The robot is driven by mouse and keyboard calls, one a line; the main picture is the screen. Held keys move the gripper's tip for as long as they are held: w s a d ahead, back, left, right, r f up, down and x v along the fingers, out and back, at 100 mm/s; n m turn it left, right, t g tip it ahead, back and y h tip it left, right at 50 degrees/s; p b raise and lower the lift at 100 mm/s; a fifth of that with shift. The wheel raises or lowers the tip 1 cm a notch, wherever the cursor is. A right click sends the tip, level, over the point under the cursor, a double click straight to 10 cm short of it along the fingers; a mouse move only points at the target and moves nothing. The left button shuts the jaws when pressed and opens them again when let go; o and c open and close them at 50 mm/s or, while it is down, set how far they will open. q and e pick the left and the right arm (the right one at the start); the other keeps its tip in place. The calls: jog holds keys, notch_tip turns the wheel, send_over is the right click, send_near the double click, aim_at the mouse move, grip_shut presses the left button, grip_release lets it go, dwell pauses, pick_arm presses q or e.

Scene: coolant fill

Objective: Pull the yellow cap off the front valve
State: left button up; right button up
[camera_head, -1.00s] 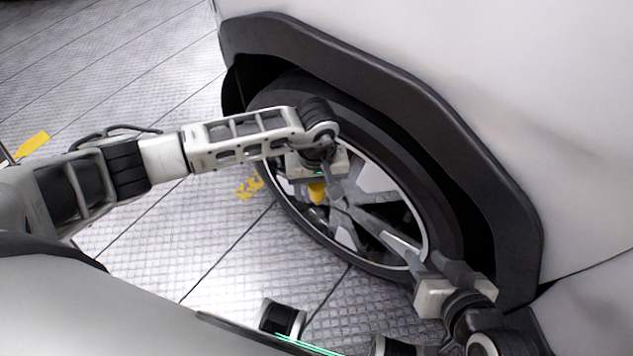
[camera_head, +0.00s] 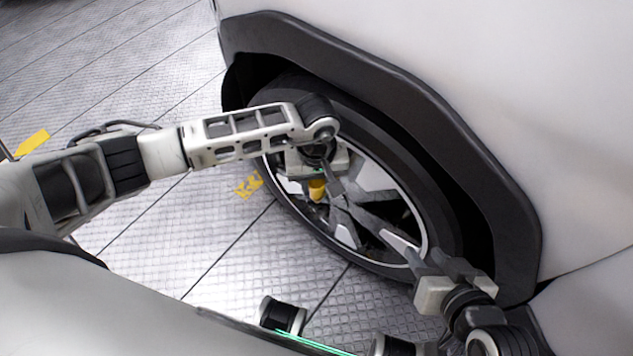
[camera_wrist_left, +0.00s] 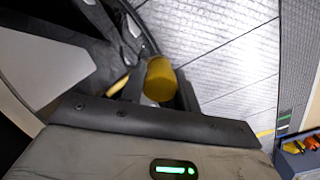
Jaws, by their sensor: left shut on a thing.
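The yellow cap (camera_head: 317,190) shows at the left side of the wheel, just below my left gripper. In the left wrist view the cap (camera_wrist_left: 160,80) sits between the dark fingers of my left gripper (camera_wrist_left: 162,92), which are shut on it. The front valve itself is hidden, so I cannot tell whether the cap still touches it. My right gripper (camera_head: 412,252) is at the lower right of the wheel, pointing toward the spokes. Its fingertips blend with the spokes, and I cannot tell whether it is open or shut.
The tyre (camera_head: 290,215) and spoked rim lie close around both grippers. The dark wheel arch (camera_head: 420,100) and white body panel (camera_head: 530,110) bound the right. Open tiled floor (camera_head: 230,260) lies to the left. A blue container with orange items (camera_wrist_left: 300,150) shows in the left wrist view's corner.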

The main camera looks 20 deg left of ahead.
aim_at(316, 182)
pick_arm(q)
jog(key=shift+r+p, duration=1.7)
jog(key=shift+r, duration=0.8)
jog(key=shift+r, duration=0.1)
